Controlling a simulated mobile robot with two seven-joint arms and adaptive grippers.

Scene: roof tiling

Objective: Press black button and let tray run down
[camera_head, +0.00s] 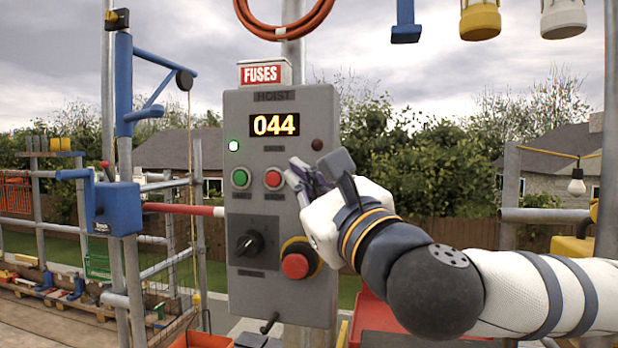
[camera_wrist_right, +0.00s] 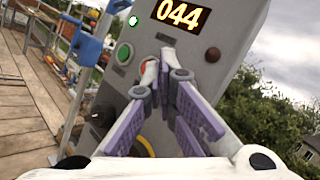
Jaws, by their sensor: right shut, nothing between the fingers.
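The grey hoist control box (camera_head: 245,305) hangs on a post in the head view. It carries a green button (camera_head: 240,178), a red button (camera_head: 273,179), a black rotary knob (camera_head: 249,244) and a red mushroom button (camera_head: 295,265) on a yellow ring. No plainly black push button shows. The display (camera_head: 275,124) reads 044, and the left lamp (camera_head: 234,146) glows green. My right gripper (camera_head: 298,174) is shut and empty, its tips just right of the red button; I cannot tell whether they touch it. My left gripper and the tray are not seen.
A blue winch (camera_head: 118,208) and a blue hoist arm (camera_head: 160,100) with a rope stand at the left on scaffold poles. An orange hose (camera_head: 283,30) hangs above the box. A red bin (camera_head: 370,320) lies below my right arm.

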